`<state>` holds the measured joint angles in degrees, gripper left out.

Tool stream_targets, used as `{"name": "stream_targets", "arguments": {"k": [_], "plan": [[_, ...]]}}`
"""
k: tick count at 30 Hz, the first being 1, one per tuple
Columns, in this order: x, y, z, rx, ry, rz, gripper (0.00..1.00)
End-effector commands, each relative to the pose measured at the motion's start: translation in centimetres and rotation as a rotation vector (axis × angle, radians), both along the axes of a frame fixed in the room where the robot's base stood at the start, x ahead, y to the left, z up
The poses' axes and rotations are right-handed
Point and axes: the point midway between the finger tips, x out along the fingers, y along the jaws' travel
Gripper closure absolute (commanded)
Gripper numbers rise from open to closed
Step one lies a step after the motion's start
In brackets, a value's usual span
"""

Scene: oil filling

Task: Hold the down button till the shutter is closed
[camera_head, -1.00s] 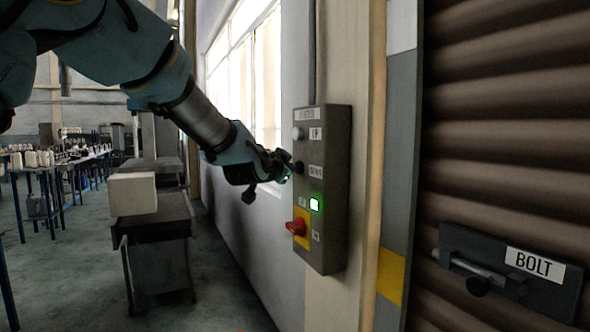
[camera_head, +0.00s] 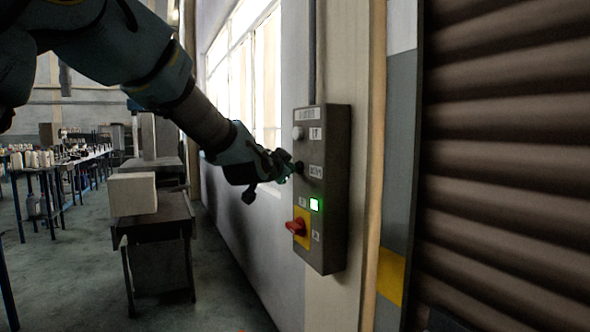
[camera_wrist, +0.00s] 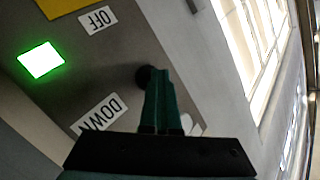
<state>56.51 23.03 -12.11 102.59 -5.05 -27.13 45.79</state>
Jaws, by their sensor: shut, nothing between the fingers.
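The grey control box (camera_head: 333,235) hangs on the wall post. Its dark down button (camera_head: 299,167) sits left of the DOWN label (camera_head: 316,172). My gripper (camera_head: 290,168) is shut and empty, with its fingertips at the down button and seemingly touching it. In the wrist view the green fingers (camera_wrist: 159,80) point at the dark button (camera_wrist: 146,74), which they partly cover, beside the DOWN label (camera_wrist: 99,112). The brown ribbed shutter (camera_head: 505,170) fills the right side; its lower edge is out of view.
A green light (camera_head: 315,204) is lit on the box. A red rotary switch (camera_head: 296,226) on a yellow plate sits below it. A pale up button (camera_head: 298,133) is above. A cart with a pale box (camera_head: 133,194) stands to the left.

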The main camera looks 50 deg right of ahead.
Motion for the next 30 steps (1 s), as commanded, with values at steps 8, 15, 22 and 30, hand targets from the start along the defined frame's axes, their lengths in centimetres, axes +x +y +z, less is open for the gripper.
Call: {"name": "stream_targets", "arguments": {"k": [8, 15, 22, 30], "plan": [[0.3, 0.8, -0.1, -0.001, 0.000, -0.001, 1.00], [0.7, 1.8, -0.1, -0.001, 0.000, -0.001, 1.00], [0.7, 1.8, 0.0, 0.000, 0.000, 0.000, 1.00], [1.3, 3.4, -0.2, -0.001, -0.002, 0.001, 1.00]]}}
